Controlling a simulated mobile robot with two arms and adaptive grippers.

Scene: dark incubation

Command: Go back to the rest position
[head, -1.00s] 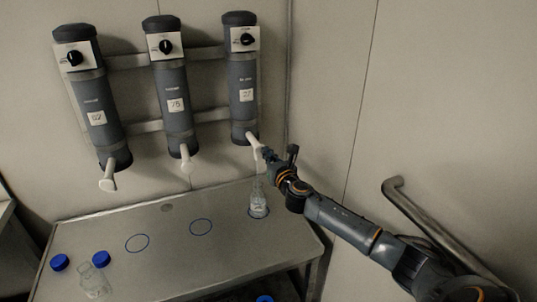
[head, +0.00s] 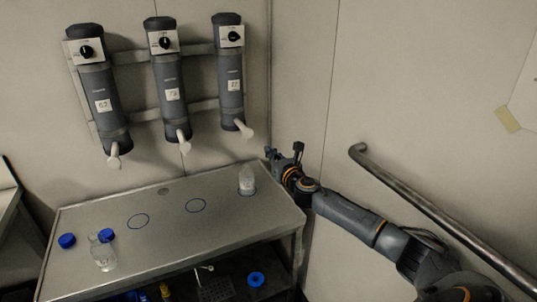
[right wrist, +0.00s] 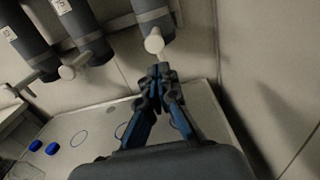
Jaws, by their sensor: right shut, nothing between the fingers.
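My right gripper (head: 279,160) is shut and empty, beyond the right end of the grey table (head: 165,215) and to the right of a clear bottle (head: 247,180). The bottle stands upright on the table at the rightmost marked spot, apart from the gripper. In the right wrist view the gripper's closed blue and black fingers (right wrist: 160,72) point toward the white spout (right wrist: 154,43) of a dispenser. My left gripper is not in view.
Three grey dispensers (head: 229,80) hang on the wall above the table. Two blue circles (head: 196,205) are bare. Blue caps (head: 67,240) and another clear bottle (head: 104,256) are at the table's front left. A metal handrail (head: 430,210) runs along the right wall.

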